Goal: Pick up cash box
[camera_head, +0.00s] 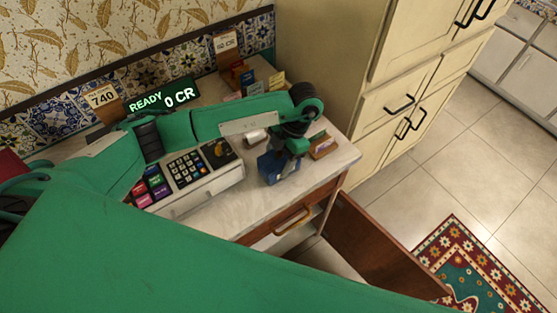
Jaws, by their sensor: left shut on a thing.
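A small dark blue box (277,170), which looks like the cash box, is at the right part of the marble counter, right of the cash register. My left gripper (287,155) comes down on it from above and is shut on it. The wrist hides the box's upper part. I cannot tell whether the box still touches the counter. My right gripper is not in view.
The cash register (205,190) with its lit display (165,97) stands left of the box. A small brown holder (322,147) is close on the right. Several small packets stand behind. A brown door (385,250) stands open below the counter (330,172).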

